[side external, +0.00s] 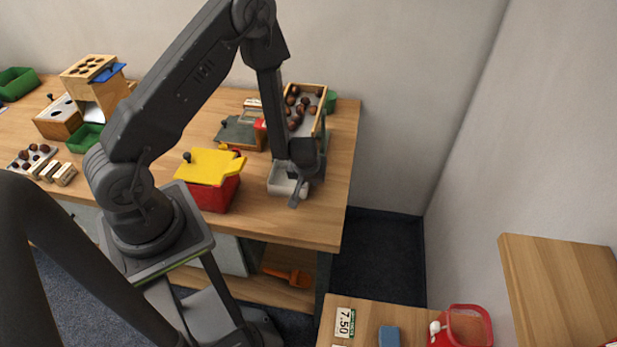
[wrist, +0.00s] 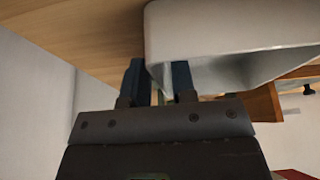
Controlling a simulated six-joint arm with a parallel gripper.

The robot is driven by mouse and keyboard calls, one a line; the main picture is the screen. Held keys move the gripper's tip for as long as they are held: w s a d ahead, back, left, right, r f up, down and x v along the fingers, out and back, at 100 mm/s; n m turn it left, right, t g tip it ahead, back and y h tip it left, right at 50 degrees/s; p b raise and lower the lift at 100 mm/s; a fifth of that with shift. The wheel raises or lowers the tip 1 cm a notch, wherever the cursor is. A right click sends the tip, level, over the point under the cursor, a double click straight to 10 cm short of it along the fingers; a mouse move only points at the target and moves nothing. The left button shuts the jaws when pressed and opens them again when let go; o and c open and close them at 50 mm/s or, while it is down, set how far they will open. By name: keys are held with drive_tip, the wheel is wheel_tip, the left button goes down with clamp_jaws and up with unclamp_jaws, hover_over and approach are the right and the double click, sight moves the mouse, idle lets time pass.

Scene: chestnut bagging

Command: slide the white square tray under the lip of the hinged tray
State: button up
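The white square tray (side external: 281,181) stands on the table near its right end, below the hinged tray. In the wrist view the white tray (wrist: 215,30) fills the top right. My gripper (side external: 304,186) is at the tray's right side in the side view and hides part of it. In the wrist view my gripper (wrist: 157,82) has its two dark fingers apart, with the tray's corner at the gap between them. Firm contact cannot be made out. The hinged tray (side external: 322,117) is wooden, holds several chestnuts and stands behind the white tray. My arm hides its lower end and lip.
A red bin (side external: 217,197) with a yellow lid (side external: 210,166) stands left of the white tray. A grey-green plate (side external: 238,133) lies behind it. The table's right edge is close to my gripper. Bare tabletop (side external: 300,225) lies in front of the tray.

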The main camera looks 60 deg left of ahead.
drive_tip(key=shift+o, duration=0.6)
drive_tip(key=shift+r, duration=0.1)
drive_tip(key=shift+d+r, duration=0.1)
drive_tip(key=shift+r, duration=0.15)
drive_tip(key=v, duration=1.3)
drive_tip(key=shift+s+d, duration=0.1)
drive_tip(key=shift+d, duration=0.05)
